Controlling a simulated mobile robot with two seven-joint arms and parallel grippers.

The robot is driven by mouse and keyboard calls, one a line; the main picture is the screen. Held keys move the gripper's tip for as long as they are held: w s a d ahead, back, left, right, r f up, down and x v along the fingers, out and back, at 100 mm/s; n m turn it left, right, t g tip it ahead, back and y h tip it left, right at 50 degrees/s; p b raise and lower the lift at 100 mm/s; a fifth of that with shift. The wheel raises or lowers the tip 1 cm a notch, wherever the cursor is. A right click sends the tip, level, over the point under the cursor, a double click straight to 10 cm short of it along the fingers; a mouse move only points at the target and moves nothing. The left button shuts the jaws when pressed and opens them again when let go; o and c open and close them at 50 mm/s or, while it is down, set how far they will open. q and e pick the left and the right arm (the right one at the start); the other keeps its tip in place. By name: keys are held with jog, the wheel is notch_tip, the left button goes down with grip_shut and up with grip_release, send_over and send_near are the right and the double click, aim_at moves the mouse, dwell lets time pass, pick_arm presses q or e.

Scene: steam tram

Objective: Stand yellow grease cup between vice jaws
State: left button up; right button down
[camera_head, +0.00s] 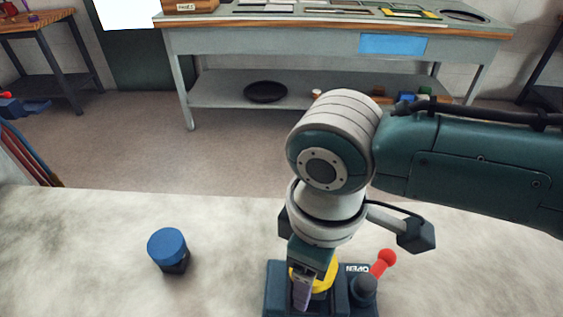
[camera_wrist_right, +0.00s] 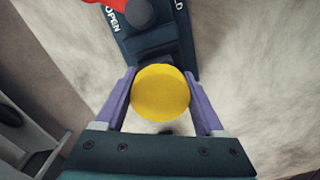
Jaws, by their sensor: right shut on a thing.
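The yellow grease cup (camera_wrist_right: 160,92) is between the purple fingers of my right gripper (camera_wrist_right: 163,100), which is shut on it. In the head view the yellow cup (camera_head: 325,275) shows partly behind the gripper (camera_head: 303,290), over the dark vice (camera_head: 277,285). In the right wrist view the vice (camera_wrist_right: 150,45) lies under and beyond the cup. Its lever has a red knob (camera_head: 387,257) near the word OPEN. Whether the cup touches the vice bed is hidden. My left gripper is not in view.
A blue-topped dark cup (camera_head: 168,247) stands on the pale worktop (camera_head: 90,240), left of the vice. The worktop between them is clear. Behind is a grey bench (camera_head: 270,40) with trays on top and a black pan (camera_head: 265,92) on its lower shelf.

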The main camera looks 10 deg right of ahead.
jog(key=shift+f, duration=0.35)
jog(key=shift+f+b, duration=0.3)
jog(key=shift+f, duration=0.1)
dwell(0.5)
jog(key=shift+f, duration=0.3)
dwell(0.5)
jog(key=shift+f, duration=0.2)
dwell(0.9)
jog(key=shift+c, duration=2.2)
grip_release()
jog(key=o, duration=0.4)
